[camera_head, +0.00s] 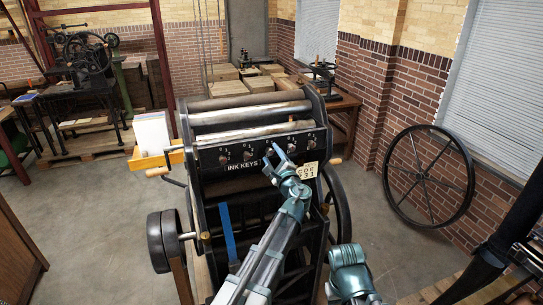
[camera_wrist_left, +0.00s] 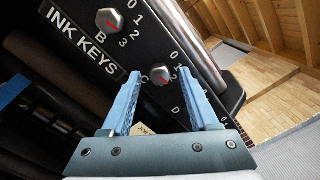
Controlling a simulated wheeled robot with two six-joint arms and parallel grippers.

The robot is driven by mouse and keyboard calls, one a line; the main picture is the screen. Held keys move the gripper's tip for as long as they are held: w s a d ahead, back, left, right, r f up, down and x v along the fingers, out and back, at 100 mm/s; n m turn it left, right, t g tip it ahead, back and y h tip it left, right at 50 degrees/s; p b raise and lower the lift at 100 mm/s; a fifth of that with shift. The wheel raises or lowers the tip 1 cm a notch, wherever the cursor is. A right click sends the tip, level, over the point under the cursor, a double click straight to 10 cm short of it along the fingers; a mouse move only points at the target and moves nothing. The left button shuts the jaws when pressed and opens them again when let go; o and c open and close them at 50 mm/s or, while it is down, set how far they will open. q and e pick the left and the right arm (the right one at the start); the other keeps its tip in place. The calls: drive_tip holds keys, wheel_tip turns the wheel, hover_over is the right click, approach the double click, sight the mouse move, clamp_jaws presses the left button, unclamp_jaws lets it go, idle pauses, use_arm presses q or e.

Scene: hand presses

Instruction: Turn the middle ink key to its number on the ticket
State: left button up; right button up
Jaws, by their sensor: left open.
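The middle ink key, a grey knob with a red mark lettered C (camera_wrist_left: 160,76), is on the black INK KEYS panel (camera_head: 262,158) of the press. Numbers curve around it; the number under its mark is unclear. My left gripper (camera_head: 274,157) is open at the panel. In the left wrist view its blue fingertips (camera_wrist_left: 158,82) stand on either side of key C; contact cannot be told. The ticket (camera_head: 307,171) is a pale card right of the gripper, its writing too small to read surely. In the wrist view a finger partly hides it. My right gripper is out of view.
Key B (camera_wrist_left: 109,21) is beside key C, with other keys along the row. Rollers (camera_head: 250,116) lie above the panel. A crank handle (camera_head: 158,172) sticks out left, a spoked wheel (camera_head: 429,175) leans at the right wall. The floor on both sides is mostly clear.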

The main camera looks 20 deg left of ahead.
use_arm(q)
drive_tip(key=v, duration=1.3)
drive_tip(key=shift+b, duration=0.3)
drive_tip(key=s+a+f+n+g+h, duration=0.2)
drive_tip(key=s+a+f+n+g, duration=0.2)
drive_tip(key=s+f+n+g, duration=0.4)
drive_tip(key=s+a+f+n+g+h, duration=0.25)
drive_tip(key=s+a+f+n, duration=0.2)
drive_tip(key=f, duration=0.65)
drive_tip(key=s+d+f+n+g+h+b, duration=0.1)
drive_tip(key=s+d+f+g+h+b, duration=0.1)
drive_tip(key=s+d+f+b, duration=0.3)
drive_tip(key=s+d+f+g+h+b, duration=0.3)
drive_tip(key=s+d+f+b, duration=0.2)
drive_tip(key=d, duration=0.7)
wheel_tip(320, 180, down, 5)
drive_tip(key=shift+s+r+n+b, duration=0.2)
drive_tip(key=shift+s+n+b, duration=0.15)
drive_tip(key=shift+s, duration=0.75)
